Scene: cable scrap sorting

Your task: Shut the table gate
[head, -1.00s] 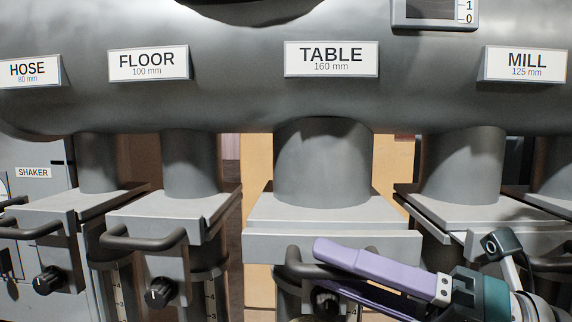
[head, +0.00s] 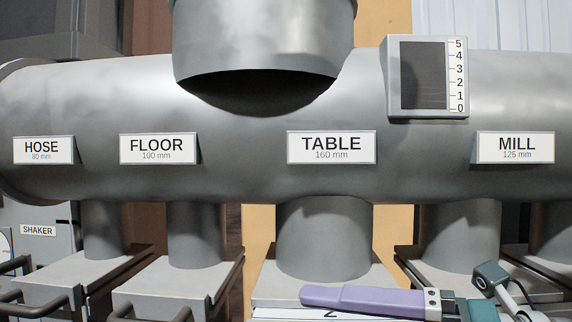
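The table gate's flat grey top plate (head: 275,285) shows below the thick pipe under the TABLE sign (head: 332,146). A pale strip (head: 285,314) lies at its front edge, with a dark mark like a 2. The gate's handle is not visible; its place is below the picture or behind my gripper. My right gripper (head: 320,298) comes in from the lower right, with one long purple finger across the front of the gate. The other finger is hidden or cut off, so its opening and any hold cannot be seen. My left gripper is not in view.
The floor gate (head: 170,287) and hose gate (head: 65,287) stand to the left, handles partly cut off. The MILL sign (head: 516,147) is to the right. A gauge (head: 424,76) marked 0 to 5 sits on the large duct (head: 250,180) above.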

